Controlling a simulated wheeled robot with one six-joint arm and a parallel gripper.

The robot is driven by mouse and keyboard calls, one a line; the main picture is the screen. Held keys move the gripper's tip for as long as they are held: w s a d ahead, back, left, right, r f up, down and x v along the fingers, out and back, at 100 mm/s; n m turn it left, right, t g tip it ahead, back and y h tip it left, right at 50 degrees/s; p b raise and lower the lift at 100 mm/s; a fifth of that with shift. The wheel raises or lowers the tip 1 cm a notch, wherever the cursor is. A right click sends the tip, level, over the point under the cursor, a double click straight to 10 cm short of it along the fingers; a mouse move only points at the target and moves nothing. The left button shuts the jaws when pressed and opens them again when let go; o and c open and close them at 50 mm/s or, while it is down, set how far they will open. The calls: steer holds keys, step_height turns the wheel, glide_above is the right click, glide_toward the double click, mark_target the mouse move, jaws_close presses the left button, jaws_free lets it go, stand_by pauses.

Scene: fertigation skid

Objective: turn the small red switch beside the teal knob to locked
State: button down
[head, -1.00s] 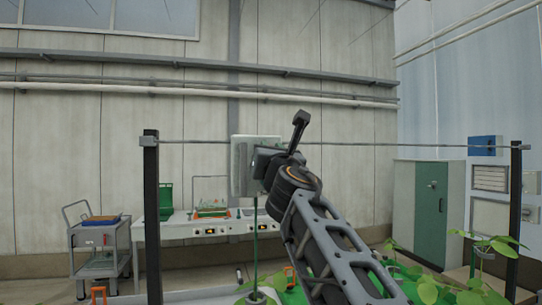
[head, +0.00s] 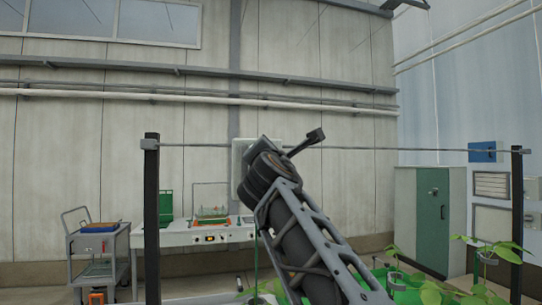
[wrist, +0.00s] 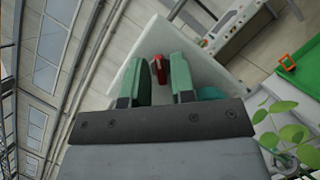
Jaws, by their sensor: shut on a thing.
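The small red switch (wrist: 159,69) shows in the wrist view between the two green fingers of my gripper (wrist: 163,76), against a pale panel (wrist: 134,58). My gripper is shut on the switch. A teal round part (wrist: 211,93), likely the teal knob, shows partly behind the right finger; the rest is hidden. In the head view the pale panel (head: 236,156) stands behind my wrist, and my arm hides the fingers, the switch and the knob. The switch's markings cannot be read.
A workbench (head: 185,236) with trays stands behind the panel. A grey cart (head: 104,248) is at left and a green cabinet (head: 431,217) at right. Potted plants (head: 489,254) stand at lower right. A thin wire spans two dark posts (head: 151,220).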

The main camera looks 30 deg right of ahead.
steer(key=shift+s+r, duration=0.1)
steer(key=shift+r, duration=0.1)
stand_by(0.4)
steer(key=c, duration=1.2)
jaws_free()
steer(key=shift+f, duration=0.1)
steer(key=shift+c, duration=0.2)
steer(key=b+v, duration=0.4)
steer(key=v, duration=0.9)
steer(key=shift+s+a+b, duration=0.15)
steer(key=shift+s+b, duration=0.2)
steer(key=shift+b, duration=0.05)
steer(key=shift+m, duration=0.4)
